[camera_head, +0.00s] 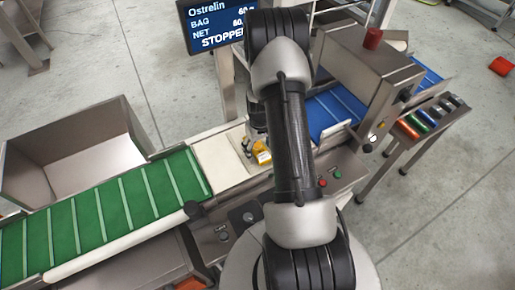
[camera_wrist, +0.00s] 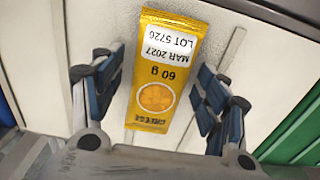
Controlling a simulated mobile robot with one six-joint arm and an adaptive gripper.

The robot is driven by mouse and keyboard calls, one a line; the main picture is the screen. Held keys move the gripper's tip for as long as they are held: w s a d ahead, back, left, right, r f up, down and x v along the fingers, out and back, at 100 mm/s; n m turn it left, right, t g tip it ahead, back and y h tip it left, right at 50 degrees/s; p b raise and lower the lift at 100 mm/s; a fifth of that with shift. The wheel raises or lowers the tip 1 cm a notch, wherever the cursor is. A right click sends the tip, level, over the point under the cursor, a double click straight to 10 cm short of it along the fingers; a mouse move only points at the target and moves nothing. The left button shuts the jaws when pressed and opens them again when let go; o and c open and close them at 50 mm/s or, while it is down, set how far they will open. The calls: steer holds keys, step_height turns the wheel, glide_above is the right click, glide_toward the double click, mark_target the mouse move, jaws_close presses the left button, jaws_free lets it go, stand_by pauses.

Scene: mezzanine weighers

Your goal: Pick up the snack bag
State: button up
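The snack bag (camera_wrist: 165,72) is yellow, with a white label reading "MAR 2027 LOT 5726", the print "60 g" and an orange disc. It lies on the white weighing surface (camera_wrist: 35,55). In the wrist view my gripper (camera_wrist: 155,90) is open, with its blue-padded fingers on either side of the bag and gaps showing between. In the head view the bag (camera_head: 261,153) shows as a small yellow patch beside my arm. My arm hides part of it and most of my gripper.
A green ribbed belt (camera_head: 110,207) adjoins the white surface on the left, and a blue belt (camera_head: 335,108) on the right. A metal bin (camera_head: 75,150) stands at the left. A screen (camera_head: 215,25) reads "STOPPED". A metal housing (camera_head: 365,65) straddles the blue belt.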

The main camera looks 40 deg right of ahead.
steer(key=c, duration=1)
